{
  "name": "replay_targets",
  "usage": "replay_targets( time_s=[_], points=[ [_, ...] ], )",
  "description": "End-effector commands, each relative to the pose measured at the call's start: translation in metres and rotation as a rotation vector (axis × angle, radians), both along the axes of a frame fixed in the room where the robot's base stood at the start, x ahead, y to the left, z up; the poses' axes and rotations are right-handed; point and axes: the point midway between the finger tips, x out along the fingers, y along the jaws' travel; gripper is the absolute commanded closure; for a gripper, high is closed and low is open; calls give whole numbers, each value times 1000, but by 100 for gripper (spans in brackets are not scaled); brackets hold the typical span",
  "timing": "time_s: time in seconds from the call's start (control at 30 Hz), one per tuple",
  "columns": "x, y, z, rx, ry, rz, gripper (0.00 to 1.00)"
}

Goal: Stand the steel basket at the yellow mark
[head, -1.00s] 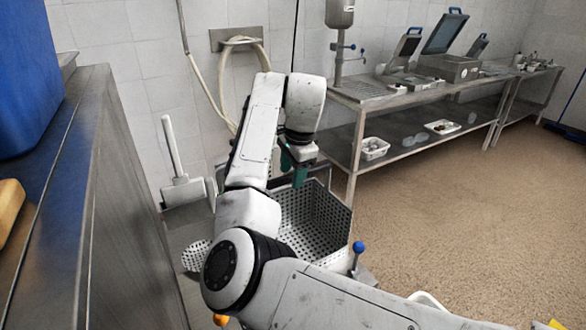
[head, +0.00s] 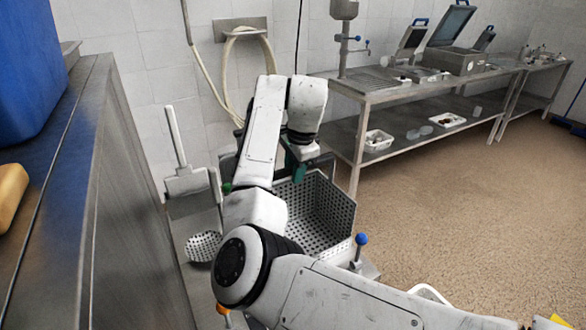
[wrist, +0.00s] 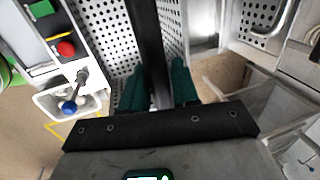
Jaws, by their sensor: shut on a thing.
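The steel basket (head: 325,215) is a perforated, open-topped box, seen behind my arm in the head view. Its perforated walls (wrist: 105,40) also show in the wrist view. My gripper (head: 297,165) is at the basket's upper rear part. In the wrist view its green fingers (wrist: 160,85) are on either side of a dark bar (wrist: 147,45) that runs over the basket, and they are shut on it. My arm hides the basket's left side. A yellow outline (wrist: 55,130) shows on the floor at the left of the wrist view, partly covered by a white tray.
A blue-knobbed lever (head: 361,240) stands right beside the basket. A panel with red and green buttons (wrist: 66,48) is left in the wrist view. A perforated skimmer (head: 203,246) lies left of my arm. A steel table (head: 420,90) stands behind; open floor lies right.

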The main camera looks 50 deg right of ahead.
Motion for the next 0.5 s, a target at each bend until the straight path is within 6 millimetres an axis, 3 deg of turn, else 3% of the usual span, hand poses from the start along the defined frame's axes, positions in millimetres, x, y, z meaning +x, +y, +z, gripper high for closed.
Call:
replay_targets(
  time_s=[0.13, 0.5],
  points=[
    [0, 0, -1, 1, 2, 0, 100],
    [0, 0, 0, 0, 1, 0, 100]
  ],
)
